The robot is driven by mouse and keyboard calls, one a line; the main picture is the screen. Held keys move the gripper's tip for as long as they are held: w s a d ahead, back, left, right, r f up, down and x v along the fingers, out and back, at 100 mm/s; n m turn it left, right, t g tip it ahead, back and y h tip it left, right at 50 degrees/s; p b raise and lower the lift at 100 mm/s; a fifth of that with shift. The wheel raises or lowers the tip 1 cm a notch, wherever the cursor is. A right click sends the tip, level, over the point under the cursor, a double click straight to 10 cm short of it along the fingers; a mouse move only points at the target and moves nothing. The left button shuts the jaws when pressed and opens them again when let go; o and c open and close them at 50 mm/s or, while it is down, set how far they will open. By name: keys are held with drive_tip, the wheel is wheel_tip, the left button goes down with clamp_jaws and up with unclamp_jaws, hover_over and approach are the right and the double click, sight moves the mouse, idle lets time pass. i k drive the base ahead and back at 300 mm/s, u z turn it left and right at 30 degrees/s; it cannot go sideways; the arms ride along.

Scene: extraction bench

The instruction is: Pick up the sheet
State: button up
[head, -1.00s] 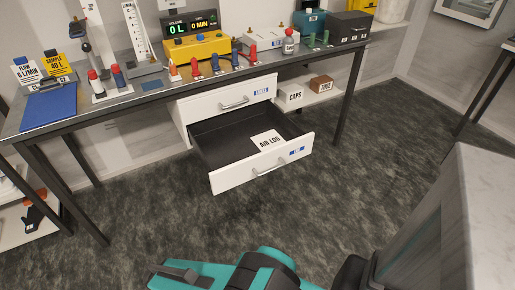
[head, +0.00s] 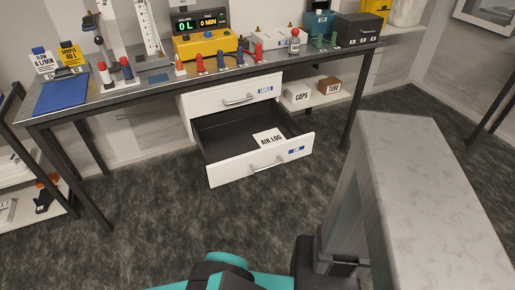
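The sheet (head: 268,139) is a small white page printed "AIR LOG". It lies in the open lower drawer (head: 228,173), near its front right corner on the dark drawer floor. The drawer has a white front with a bar handle and a blue label. My gripper is not in view; only teal and black parts of my arm show at the bottom edge, in front of the drawer and apart from it.
The upper drawer (head: 237,98), labelled "LABELS", is shut above the open one. The bench (head: 150,90) carries a blue mat (head: 63,95), a yellow meter (head: 205,46) and several coloured fittings. Boxes marked "CAPS" (head: 297,96) and "TUBE" (head: 329,86) stand right of the drawers. Dark carpet before the drawer looks clear.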

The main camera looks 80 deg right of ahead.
sight(266, 137)
drive_tip(key=u, duration=0.35)
drive_tip(key=k, duration=1.7)
drive_tip(key=z, duration=0.8)
drive_tip(key=i, duration=0.5)
drive_tip(key=u, duration=0.2)
